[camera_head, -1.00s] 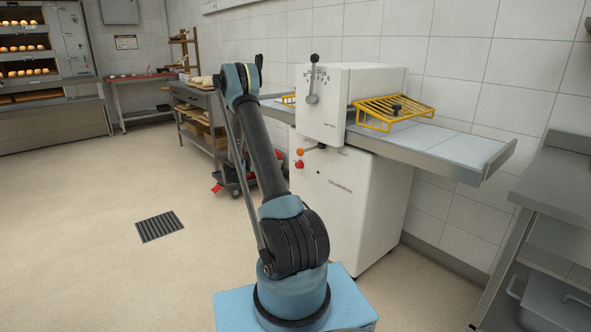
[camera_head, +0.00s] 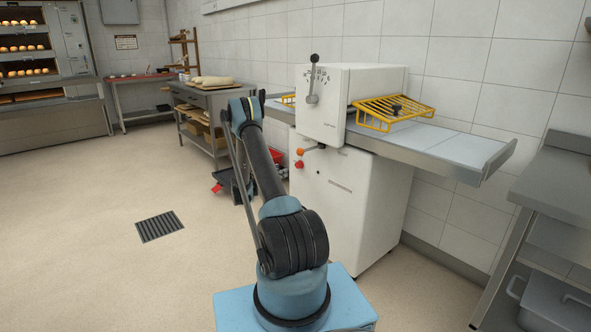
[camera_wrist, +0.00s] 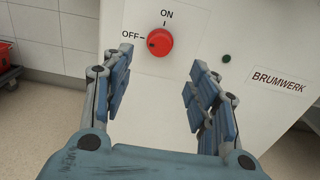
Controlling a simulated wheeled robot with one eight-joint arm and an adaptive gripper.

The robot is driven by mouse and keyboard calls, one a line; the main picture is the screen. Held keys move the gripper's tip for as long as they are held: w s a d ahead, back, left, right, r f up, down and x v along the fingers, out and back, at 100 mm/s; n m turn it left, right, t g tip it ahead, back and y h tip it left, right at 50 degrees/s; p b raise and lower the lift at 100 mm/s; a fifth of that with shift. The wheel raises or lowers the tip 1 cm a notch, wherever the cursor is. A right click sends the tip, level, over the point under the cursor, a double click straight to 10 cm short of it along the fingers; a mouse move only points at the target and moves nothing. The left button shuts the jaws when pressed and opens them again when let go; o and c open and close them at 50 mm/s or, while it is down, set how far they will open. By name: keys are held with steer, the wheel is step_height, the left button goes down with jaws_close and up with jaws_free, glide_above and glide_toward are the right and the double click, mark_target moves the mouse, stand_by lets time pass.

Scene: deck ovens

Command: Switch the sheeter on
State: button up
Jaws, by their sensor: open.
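The white sheeter (camera_head: 350,205) stands against the tiled wall. Its red rotary knob (camera_wrist: 160,41) is on the front panel, between an OFF label at left and an ON label above. A dark mark on the knob's left side faces OFF. The knob also shows small in the head view (camera_head: 299,164). My gripper (camera_wrist: 160,72) is open and empty, its blue fingers spread apart just below and to either side of the knob, apparently not touching it. In the head view my arm hides the gripper.
A small dark green button (camera_wrist: 226,58) is right of the knob. Above the knob in the head view is a lever with an orange end (camera_head: 301,152). A low cart (camera_head: 230,185) stands left of the sheeter. A steel bench (camera_head: 560,185) is at right. Open floor lies left.

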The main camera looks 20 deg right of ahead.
mark_target(297, 165)
steer(key=x, duration=1.2)
steer(key=shift+c, duration=0.6)
steer(key=c, duration=0.9)
